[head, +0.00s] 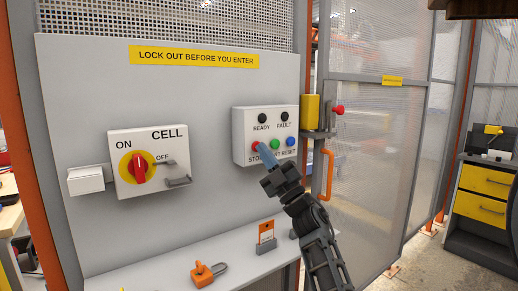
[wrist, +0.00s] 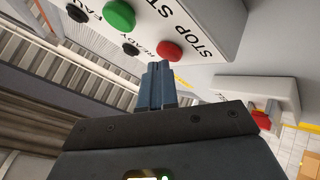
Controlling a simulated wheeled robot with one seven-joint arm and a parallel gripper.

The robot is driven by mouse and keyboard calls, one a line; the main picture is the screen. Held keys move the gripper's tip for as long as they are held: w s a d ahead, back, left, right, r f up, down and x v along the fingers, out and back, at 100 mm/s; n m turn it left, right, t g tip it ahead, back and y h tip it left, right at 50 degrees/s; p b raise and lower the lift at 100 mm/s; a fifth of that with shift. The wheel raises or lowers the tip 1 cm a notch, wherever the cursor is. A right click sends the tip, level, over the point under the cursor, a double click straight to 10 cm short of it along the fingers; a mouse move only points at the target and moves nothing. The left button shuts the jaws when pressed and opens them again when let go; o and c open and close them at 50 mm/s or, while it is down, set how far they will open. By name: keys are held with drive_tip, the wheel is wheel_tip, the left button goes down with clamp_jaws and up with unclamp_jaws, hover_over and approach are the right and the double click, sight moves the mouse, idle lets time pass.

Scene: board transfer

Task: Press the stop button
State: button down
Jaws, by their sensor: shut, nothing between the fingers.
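The red stop button (head: 255,146) is at the lower left of the white control box (head: 246,116), above the word STOP. It also shows in the wrist view (wrist: 170,51). My gripper (head: 264,152) is shut and empty, with its blue fingertips right beside the stop button in the head view. In the wrist view the fingertips (wrist: 158,67) end just short of the red button in the picture. I cannot tell whether they touch it.
A green button (head: 275,144) and a blue reset button (head: 290,141) sit right of the stop button. Two dark lamps are above. A red rotary switch (head: 139,168) is left. An orange padlock (head: 205,275) lies on the shelf below. A mesh door (head: 365,150) stands right.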

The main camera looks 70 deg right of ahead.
drive_tip(key=shift+s+a+p, duration=0.4)
drive_tip(key=shift+s+p, duration=0.1)
drive_tip(key=shift+s, duration=0.2)
drive_tip(key=shift+s+a+p, duration=0.35)
drive_tip(key=shift+s+a, duration=0.1)
drive_tip(key=shift+s, duration=0.25)
drive_tip(key=shift+s+a+p, duration=0.35)
drive_tip(key=shift+s+a, duration=0.1)
drive_tip(key=shift+s, duration=0.3)
drive_tip(key=shift+s+a+p, duration=0.35)
drive_tip(key=shift+s+a, duration=0.1)
drive_tip(key=shift+s, duration=0.25)
